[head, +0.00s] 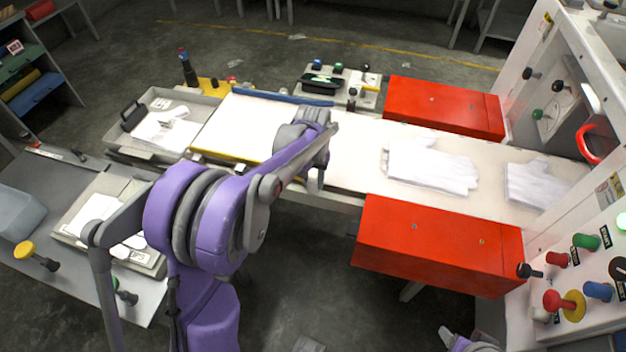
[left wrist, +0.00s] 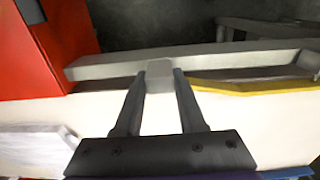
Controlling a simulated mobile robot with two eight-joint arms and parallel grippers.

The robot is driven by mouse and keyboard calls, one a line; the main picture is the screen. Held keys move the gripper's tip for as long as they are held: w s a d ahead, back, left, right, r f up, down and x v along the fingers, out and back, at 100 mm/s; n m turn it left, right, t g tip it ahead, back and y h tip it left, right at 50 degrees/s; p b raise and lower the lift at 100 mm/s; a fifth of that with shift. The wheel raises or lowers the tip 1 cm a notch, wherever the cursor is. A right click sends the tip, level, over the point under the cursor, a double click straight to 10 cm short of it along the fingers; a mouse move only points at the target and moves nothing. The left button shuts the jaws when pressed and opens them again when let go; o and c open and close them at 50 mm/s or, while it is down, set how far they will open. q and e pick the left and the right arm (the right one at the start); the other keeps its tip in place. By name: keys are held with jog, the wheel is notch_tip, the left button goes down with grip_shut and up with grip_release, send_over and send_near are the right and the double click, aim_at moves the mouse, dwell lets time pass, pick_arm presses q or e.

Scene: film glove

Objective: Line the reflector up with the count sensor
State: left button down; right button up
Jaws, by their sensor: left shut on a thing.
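My left gripper (head: 317,184) points down at the near edge of the white conveyor belt (head: 355,170), just left of the near red box (head: 440,243). In the left wrist view its two dark fingers (left wrist: 160,78) are shut on a small pale grey block (left wrist: 158,94). The block touches a long grey bar (left wrist: 215,63) along the belt edge; I cannot tell whether it is the reflector. The arm hides it in the head view. I cannot identify the count sensor. A purple and grey part of my right arm shows at the bottom edge; its jaws are unclear.
White gloves (head: 430,166) lie on the belt between the near box and a far red box (head: 443,107). A white machine with knobs (head: 586,241) stands at the right. A grey tray (head: 205,104) and a side table (head: 30,170) are at the left.

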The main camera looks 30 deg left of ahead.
aim_at(324, 194)
pick_arm(q)
jog(key=shift+d, duration=0.1)
dwell(0.5)
jog(key=d, duration=0.3)
jog(key=shift+w+d, duration=0.2)
jog(key=shift+w, duration=0.2)
jog(key=c, duration=0.8)
grip_release()
jog(key=shift+o, duration=0.2)
jog(key=shift+a, duration=0.1)
notch_tip(324, 194, up, 11)
jog(key=shift+p, duration=0.45)
jog(key=shift+f, duration=0.1)
